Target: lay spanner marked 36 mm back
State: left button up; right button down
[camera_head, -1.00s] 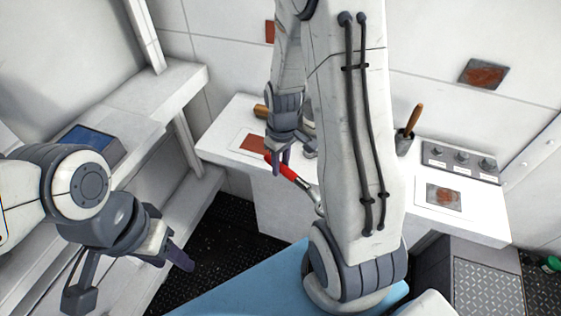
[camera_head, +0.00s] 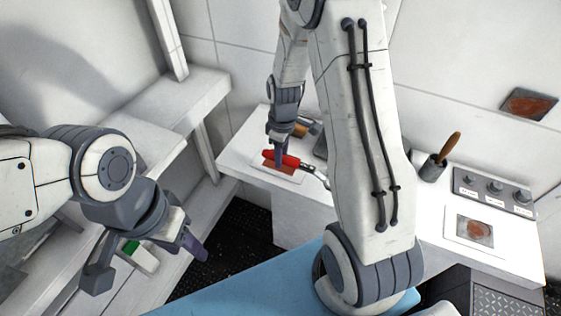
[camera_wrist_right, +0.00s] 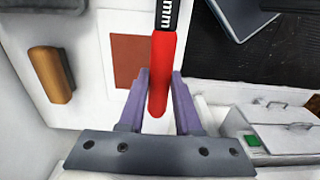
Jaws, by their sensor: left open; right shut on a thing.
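The spanner has a red handle (camera_head: 285,161) and a metal end (camera_head: 313,177) that points right and towards me, partly hidden by my arm. My right gripper (camera_head: 279,158) is shut on the handle. In the right wrist view the red handle (camera_wrist_right: 162,70) runs between the fingers; its black band shows "mm", with the number out of frame. A white plate with a rust-red patch (camera_head: 282,171) lies on the worktop under the handle; the patch also shows in the wrist view (camera_wrist_right: 127,58). I cannot tell whether the spanner touches it. My left gripper (camera_head: 146,260) is open and empty.
On the white worktop (camera_head: 425,225) stand a cup with a wooden-handled tool (camera_head: 434,165) and a knob panel (camera_head: 493,190). Another patched plate (camera_head: 474,231) lies at the right. A wooden-handled object (camera_wrist_right: 52,75) lies near the spanner. Shelves (camera_head: 150,110) line the left.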

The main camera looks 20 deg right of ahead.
jog(key=shift+w+a+f, duration=0.2)
jog(key=shift+w+a, duration=0.05)
jog(key=shift+f, duration=0.25)
notch_tip(320, 180, down, 3)
jog(key=shift+f+p, duration=0.1)
jog(key=shift+p, duration=0.55)
jog(key=shift+f, duration=0.2)
jog(key=c, duration=0.6)
grip_release()
jog(key=shift+f, duration=0.1)
